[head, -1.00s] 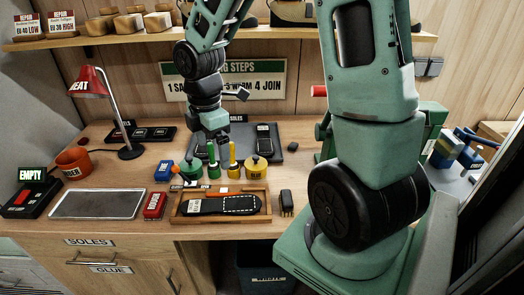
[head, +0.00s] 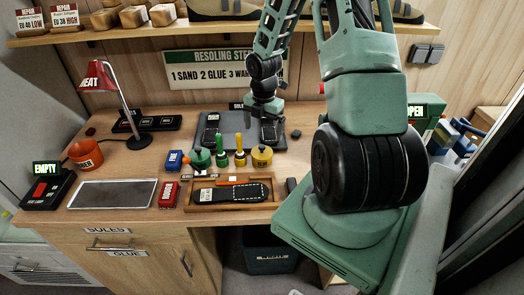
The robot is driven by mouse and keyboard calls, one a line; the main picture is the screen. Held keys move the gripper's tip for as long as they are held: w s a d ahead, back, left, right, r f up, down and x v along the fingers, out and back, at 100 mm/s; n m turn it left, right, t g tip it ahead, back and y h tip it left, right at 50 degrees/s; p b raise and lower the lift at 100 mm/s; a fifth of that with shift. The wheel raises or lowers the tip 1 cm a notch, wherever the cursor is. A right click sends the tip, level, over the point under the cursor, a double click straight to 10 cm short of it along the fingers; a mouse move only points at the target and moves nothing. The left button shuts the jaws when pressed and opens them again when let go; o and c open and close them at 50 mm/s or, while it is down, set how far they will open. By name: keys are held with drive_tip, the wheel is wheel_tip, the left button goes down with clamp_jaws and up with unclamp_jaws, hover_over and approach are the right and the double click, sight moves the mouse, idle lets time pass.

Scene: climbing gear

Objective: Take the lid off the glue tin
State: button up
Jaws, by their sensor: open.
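Each seems to have a knobbed lid on top; I cannot read which is the glue tin.
A wooden tray (head: 225,209) with a dark sole lies in front of the tins. A blue block (head: 174,160), a red block (head: 169,194) and a grey plate (head: 112,195) are to the left. A red lamp (head: 98,78) stands further back. A dark mat (head: 223,122) lies behind the tins.

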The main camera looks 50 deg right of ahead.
sight(262, 146)
drive_tip(key=shift+w+a+f+p, duration=0.1)
drive_tip(key=shift+f+p, duration=0.45)
drive_tip(key=shift+f, duration=1.55)
drive_tip(key=shift+w+f+p, duration=0.1)
drive_tip(key=shift+f+p, duration=0.45)
drive_tip(key=shift+f, duration=1.55)
drive_tip(key=shift+c, duration=0.4)
drive_tip(key=c, duration=1)
